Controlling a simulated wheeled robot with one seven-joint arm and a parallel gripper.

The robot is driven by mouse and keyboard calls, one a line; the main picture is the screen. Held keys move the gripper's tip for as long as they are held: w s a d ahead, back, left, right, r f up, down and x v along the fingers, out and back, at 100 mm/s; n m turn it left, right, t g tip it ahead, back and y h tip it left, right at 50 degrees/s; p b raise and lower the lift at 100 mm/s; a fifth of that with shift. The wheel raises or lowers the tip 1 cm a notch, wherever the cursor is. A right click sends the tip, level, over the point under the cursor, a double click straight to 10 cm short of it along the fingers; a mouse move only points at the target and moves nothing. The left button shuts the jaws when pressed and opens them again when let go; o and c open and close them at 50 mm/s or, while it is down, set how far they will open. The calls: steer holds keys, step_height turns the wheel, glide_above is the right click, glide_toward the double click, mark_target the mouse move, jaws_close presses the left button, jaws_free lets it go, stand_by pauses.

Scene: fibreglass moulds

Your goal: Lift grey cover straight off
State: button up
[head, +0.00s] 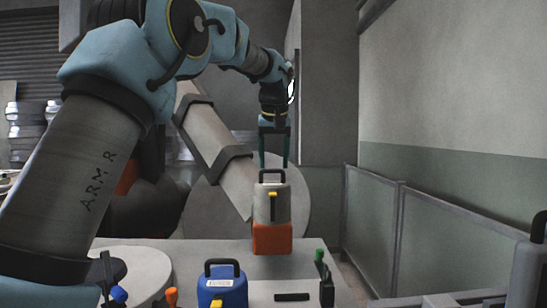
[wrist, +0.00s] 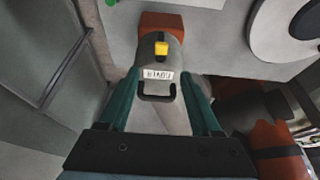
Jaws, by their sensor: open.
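The grey cover (head: 265,208) has a dark loop handle (head: 272,173) on top and a yellow latch (head: 272,195) on its front. It sits on an orange-red base (head: 272,240) near the table's back edge. My gripper (head: 274,163) points down just above the cover, open, with its green fingers near the handle. The wrist view also shows the grey cover (wrist: 174,55), its white label and the dark handle (wrist: 158,97) between the fingers. No finger clearly touches the handle. The cover's far side is hidden.
On the table (head: 200,250), a blue container (head: 222,288) with a handle stands in front. Orange, blue and green knobbed parts and a dark bar (head: 292,297) are nearby. A round pale disc (head: 140,270) lies left. A metal fence (head: 375,220) runs along the right.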

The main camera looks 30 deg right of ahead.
mark_target(273, 192)
steer(key=p+x, duration=0.1)
steer(key=x, duration=0.9)
steer(key=shift+a+f, duration=0.1)
steer(key=shift+f, duration=0.05)
jaws_close()
steer(key=shift+p, duration=0.35)
step_height(273, 192, up, 12)
steer(key=p, duration=1)
stand_by(1.0)
